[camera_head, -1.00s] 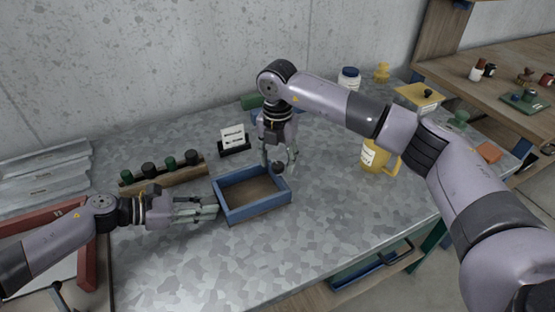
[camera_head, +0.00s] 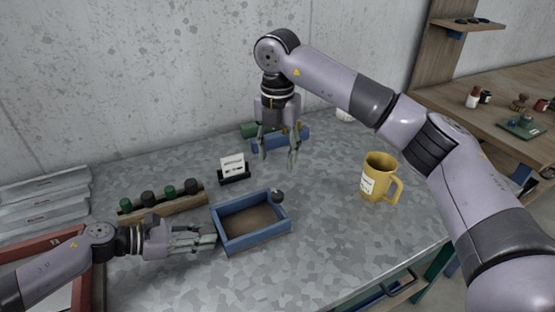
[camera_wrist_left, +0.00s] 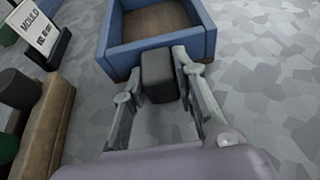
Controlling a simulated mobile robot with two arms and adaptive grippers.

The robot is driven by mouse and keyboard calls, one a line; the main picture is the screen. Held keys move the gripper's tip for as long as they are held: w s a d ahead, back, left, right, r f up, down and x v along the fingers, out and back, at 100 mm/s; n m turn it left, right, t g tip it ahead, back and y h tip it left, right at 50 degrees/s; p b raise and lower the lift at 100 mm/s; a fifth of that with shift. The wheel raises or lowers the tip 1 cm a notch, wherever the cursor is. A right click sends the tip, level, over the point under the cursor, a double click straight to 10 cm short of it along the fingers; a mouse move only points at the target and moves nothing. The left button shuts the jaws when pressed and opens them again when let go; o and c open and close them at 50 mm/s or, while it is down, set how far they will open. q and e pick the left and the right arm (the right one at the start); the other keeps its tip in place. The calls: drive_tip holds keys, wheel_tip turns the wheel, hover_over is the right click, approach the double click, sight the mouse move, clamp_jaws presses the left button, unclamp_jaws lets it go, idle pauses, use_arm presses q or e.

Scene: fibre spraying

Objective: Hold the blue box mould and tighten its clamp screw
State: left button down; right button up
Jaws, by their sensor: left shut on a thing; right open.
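The blue box mould (camera_head: 285,231) is an open rectangular frame with a brown inside, lying on the grey table. A dark round knob (camera_head: 277,196), which looks like its clamp screw, sits at its far right corner. My left gripper (camera_head: 212,241) is shut on the near left side of the mould; the left wrist view shows its fingers around a dark block (camera_wrist_left: 158,76) against the blue wall (camera_wrist_left: 160,48). My right gripper (camera_head: 279,160) is open and empty, raised above and behind the mould, apart from the knob.
A wooden rack (camera_head: 163,204) with several dark and green knobs stands left of the mould. A small label card (camera_head: 233,167) stands behind it. A yellow mug (camera_head: 377,178) is to the right. Blue and green bars (camera_head: 268,142) lie at the back. The table in front is clear.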

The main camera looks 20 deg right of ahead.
idle(0.4)
use_arm(q)
drive_tip(key=c, duration=1.2)
unclamp_jaws()
drive_tip(key=shift+a, duration=0.1)
drive_tip(key=v, duration=1.2)
drive_tip(key=shift+r, duration=0.1)
wheel_tip(320, 180, up, 7)
drive_tip(key=p, duration=0.3)
